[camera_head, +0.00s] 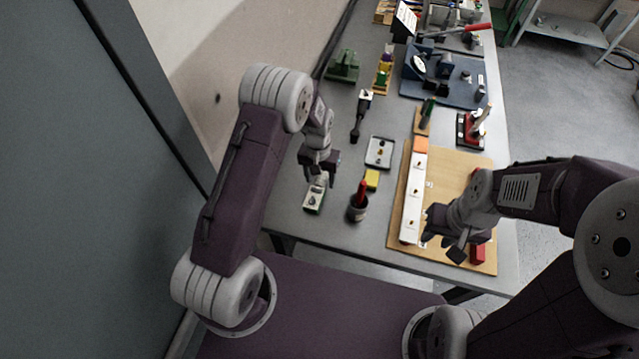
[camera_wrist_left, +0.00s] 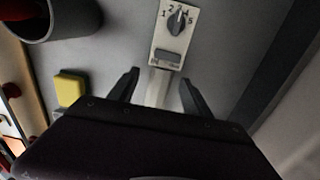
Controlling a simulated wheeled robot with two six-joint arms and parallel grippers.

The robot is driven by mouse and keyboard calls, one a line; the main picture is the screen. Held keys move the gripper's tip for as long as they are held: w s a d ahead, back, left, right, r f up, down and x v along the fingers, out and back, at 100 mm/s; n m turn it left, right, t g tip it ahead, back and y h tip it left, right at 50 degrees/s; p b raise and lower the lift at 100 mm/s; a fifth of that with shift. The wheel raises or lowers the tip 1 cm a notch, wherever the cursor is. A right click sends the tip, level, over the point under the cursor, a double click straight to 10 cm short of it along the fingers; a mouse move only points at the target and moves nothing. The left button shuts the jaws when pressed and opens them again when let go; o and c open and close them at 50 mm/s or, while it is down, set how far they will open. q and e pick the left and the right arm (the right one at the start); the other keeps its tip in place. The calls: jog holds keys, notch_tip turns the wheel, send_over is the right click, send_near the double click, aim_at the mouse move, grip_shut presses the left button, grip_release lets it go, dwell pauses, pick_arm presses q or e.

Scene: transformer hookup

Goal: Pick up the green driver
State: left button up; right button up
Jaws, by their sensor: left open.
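A dark green-handled tool (camera_head: 428,109), which looks like the green driver, stands upright in a small wooden holder (camera_head: 421,128) beyond the wooden board. My left gripper (camera_head: 317,181) is open, well to the left and nearer, over a small box with a numbered dial (camera_head: 313,203). In the left wrist view the open fingers (camera_wrist_left: 159,86) point toward that dial box (camera_wrist_left: 174,30); I see nothing gripped. My right gripper (camera_head: 443,246) is low over the right part of the board, its jaws apart, apparently empty. The green driver is not in the left wrist view.
A dark cup with a red-handled tool (camera_head: 358,210), a yellow block (camera_head: 372,179) and a grey tray (camera_head: 380,152) lie between. The wooden board (camera_head: 452,170) carries a white strip (camera_head: 413,195). A red stand (camera_head: 469,130) is right of the driver; a blue mat (camera_head: 458,92) lies beyond.

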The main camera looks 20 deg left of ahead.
aim_at(320, 180)
pick_arm(q)
jog(key=shift+f, duration=0.5)
jog(key=shift+w+f, duration=0.1)
jog(key=shift+f, duration=0.1)
jog(key=shift+r, duration=0.1)
grip_shut()
notch_tip(320, 180, up, 10)
jog(key=shift+b, duration=0.85)
jog(key=c, duration=0.7)
grip_release()
grip_shut()
